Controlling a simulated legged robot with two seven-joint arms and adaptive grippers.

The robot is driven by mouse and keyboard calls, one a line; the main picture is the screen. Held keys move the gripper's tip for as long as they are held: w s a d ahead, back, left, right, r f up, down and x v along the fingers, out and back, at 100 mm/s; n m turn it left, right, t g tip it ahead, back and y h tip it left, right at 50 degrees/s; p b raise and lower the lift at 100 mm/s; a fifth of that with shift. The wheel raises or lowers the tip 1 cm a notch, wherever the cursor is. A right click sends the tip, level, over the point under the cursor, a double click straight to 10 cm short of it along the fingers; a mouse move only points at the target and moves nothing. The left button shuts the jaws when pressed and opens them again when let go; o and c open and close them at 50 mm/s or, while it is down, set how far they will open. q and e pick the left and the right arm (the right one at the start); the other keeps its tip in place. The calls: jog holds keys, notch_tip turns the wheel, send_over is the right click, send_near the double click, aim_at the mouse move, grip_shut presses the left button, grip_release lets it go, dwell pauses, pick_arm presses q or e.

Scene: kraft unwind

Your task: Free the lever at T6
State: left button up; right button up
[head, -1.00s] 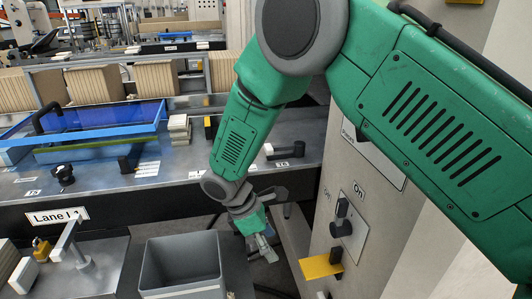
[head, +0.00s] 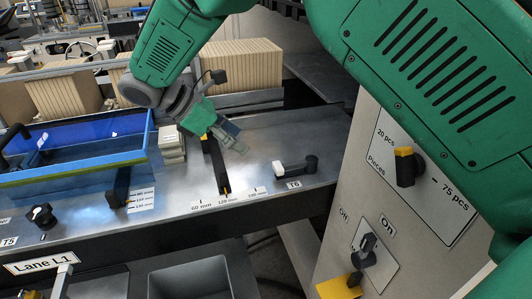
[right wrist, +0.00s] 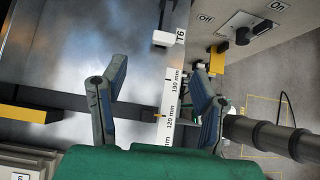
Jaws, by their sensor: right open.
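The T6 lever (head: 296,168) is a black bar with a white block at its left end and a round black pivot at its right end. It lies on the metal bench above the T6 label (head: 293,184). In the right wrist view the lever's white end (right wrist: 166,38) shows at the top, beside its label. My right gripper (head: 235,140) is open and empty above the bench, to the left of the lever and apart from it. In the right wrist view its two fingers (right wrist: 158,80) stand apart over the bench edge. My left gripper is out of view.
A black stop bar (head: 214,165) with a yellow end lies by the mm scale. A blue-walled tray (head: 75,170) is at the left. A grey control cabinet (head: 335,240) with knobs stands at the right. A grey bin (head: 190,280) is in front.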

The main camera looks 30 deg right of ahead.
aim_at(276, 165)
jog(key=x, duration=0.4)
jog(key=p+x, duration=0.1)
jog(key=x, duration=0.3)
jog(key=p+x, duration=0.1)
jog(key=x, duration=0.3)
jog(key=shift+s+f, duration=0.15)
jog(key=shift+s, duration=0.15)
jog(key=shift+s+d+f, duration=0.15)
jog(key=shift+d+f, duration=0.2)
jog(key=shift+d, duration=0.15)
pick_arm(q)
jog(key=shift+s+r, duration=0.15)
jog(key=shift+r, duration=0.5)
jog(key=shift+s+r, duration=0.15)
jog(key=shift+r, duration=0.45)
pick_arm(e)
jog(key=shift+a, duration=0.1)
jog(key=shift+a, duration=0.1)
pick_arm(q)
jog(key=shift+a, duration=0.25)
pick_arm(e)
jog(key=shift+a, duration=0.2)
grip_shut()
